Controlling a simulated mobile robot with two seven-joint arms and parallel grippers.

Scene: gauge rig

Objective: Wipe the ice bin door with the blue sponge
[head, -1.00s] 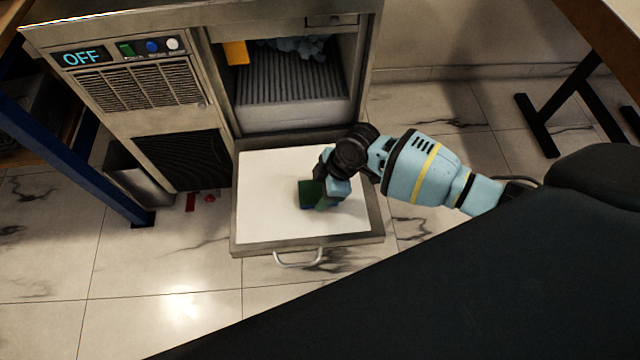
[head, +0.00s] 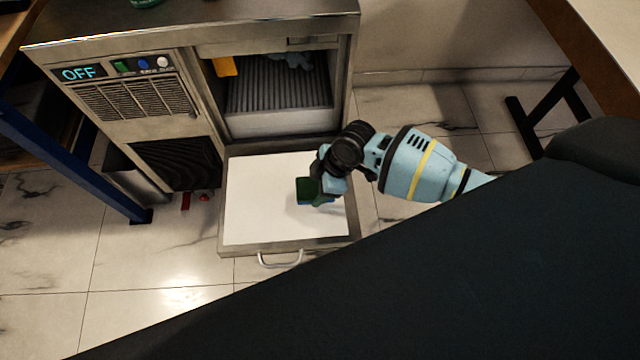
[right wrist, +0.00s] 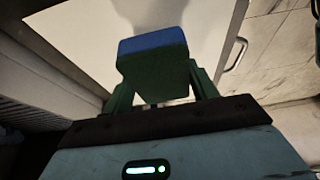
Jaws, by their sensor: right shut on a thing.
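The ice bin door (head: 262,215) hangs open and lies flat, its white inner face up, in front of the ice machine. My right gripper (head: 316,192) is over the right half of the door, shut on the sponge (head: 306,189). The sponge looks dark green with a blue layer; the right wrist view shows the blue face (right wrist: 152,42) turned to the door and the green side between the two green fingers. I cannot tell whether the sponge touches the door. My left gripper is out of view.
The ice machine (head: 125,100) has a display reading OFF. Its bin is open, with a yellow object (head: 225,66) and bluish pieces inside. A blue table leg (head: 75,165) stands at left. A small red object (head: 186,201) lies on the floor. A table leg stands at right.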

